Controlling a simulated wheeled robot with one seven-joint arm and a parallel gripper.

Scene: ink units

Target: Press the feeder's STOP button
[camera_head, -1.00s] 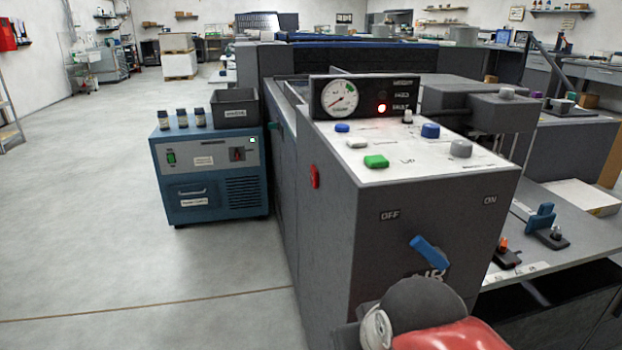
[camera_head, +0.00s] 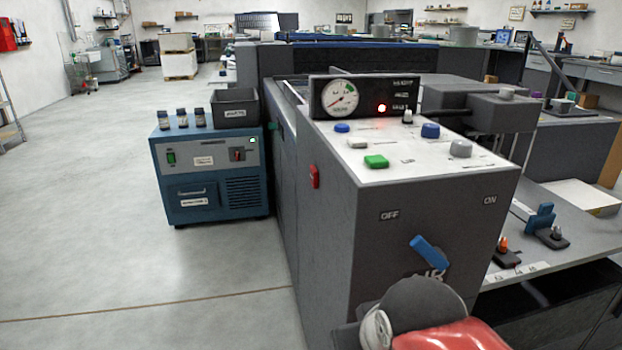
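The dark grey feeder console (camera_head: 420,215) stands at centre right. On its white top panel (camera_head: 440,165) are a blue button (camera_head: 342,128), a white button (camera_head: 357,143) and a green button (camera_head: 376,161). A blue knob (camera_head: 430,130) and a grey knob (camera_head: 460,148) sit to their right. A red button-like part (camera_head: 315,176) is on the console's left side. No STOP label can be read, so I cannot tell which one is STOP. Part of my arm shows at the bottom edge, in front of the console; my gripper is not in view.
A gauge (camera_head: 340,98) and a lit red lamp (camera_head: 382,108) are on the upright panel. A blue lever (camera_head: 428,252) sits between OFF and ON marks. A blue cabinet (camera_head: 210,180) stands left of the console. The floor at left is clear.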

